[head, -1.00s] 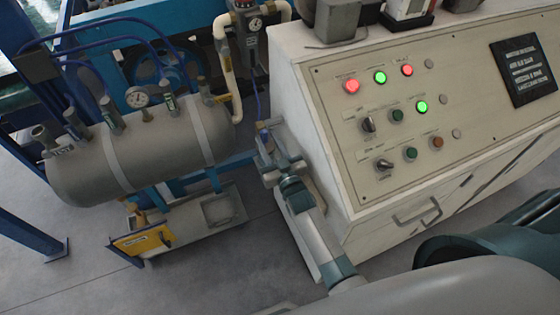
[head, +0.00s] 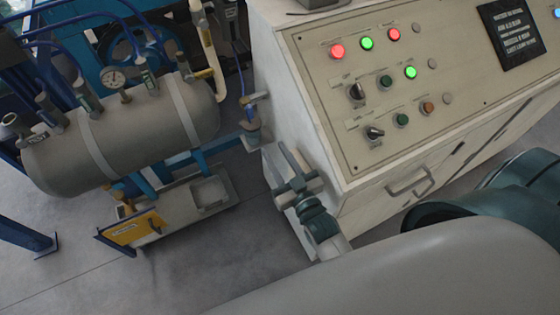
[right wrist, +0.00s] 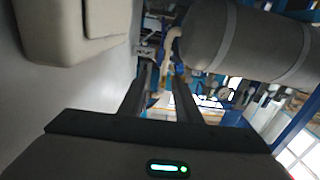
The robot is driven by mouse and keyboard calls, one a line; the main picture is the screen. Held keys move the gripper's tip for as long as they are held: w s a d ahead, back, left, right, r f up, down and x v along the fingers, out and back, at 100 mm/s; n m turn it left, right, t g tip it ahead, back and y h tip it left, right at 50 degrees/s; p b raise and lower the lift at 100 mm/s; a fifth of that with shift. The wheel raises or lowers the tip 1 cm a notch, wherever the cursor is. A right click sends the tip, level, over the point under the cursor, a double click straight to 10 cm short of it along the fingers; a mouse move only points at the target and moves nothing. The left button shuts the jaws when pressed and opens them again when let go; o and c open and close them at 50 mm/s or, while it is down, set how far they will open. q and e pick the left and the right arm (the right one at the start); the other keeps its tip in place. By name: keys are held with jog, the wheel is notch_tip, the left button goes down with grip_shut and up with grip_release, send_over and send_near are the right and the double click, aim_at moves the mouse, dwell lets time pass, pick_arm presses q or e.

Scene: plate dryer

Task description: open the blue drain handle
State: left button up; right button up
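A small valve fitting (head: 252,122) with blue parts stands beside the cabinet's left side, under a thin blue hose. A short lever-like piece (head: 257,98) with a blue end (head: 244,102) shows just above it; I take this for the drain handle, but it is too small to be sure or to read its setting. My right gripper (head: 284,162) is below and right of the fitting, apart from it, beside the cabinet. In the right wrist view its two dark fingers (right wrist: 158,100) are parallel and apart, holding nothing I can make out. My left gripper is out of view.
The cream control cabinet (head: 290,110) stands close to the right gripper. A grey tank (head: 130,135) with pipes and a gauge is to the left. A low tray with a yellow plate (head: 135,229) sits below it. Bare floor (head: 190,270) lies in front.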

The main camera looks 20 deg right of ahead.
jog(key=shift+s, duration=0.95)
jog(key=s+a+f+g, duration=0.1)
jog(key=s+f+g, duration=0.25)
jog(key=f, duration=0.75)
jog(key=s+f+n+g, duration=0.15)
jog(key=s+f, duration=0.25)
jog(key=f, duration=0.7)
jog(key=s+a+f+m+g, duration=0.1)
jog(key=s+f+g, duration=0.25)
jog(key=f, duration=0.75)
jog(key=s+d+f+g, duration=0.2)
jog(key=s+f, duration=0.4)
jog(key=s, duration=0.4)
jog(key=s+d+f+n+g, duration=0.1)
jog(key=s+d+f+g, duration=0.2)
jog(key=s+f, duration=0.3)
jog(key=s+d+f+g, duration=0.2)
jog(key=s+f, duration=0.5)
jog(key=s, duration=0.7)
jog(key=shift+d+g+h, duration=0.3)
jog(key=shift+d+g, duration=0.1)
jog(key=shift+g, duration=0.35)
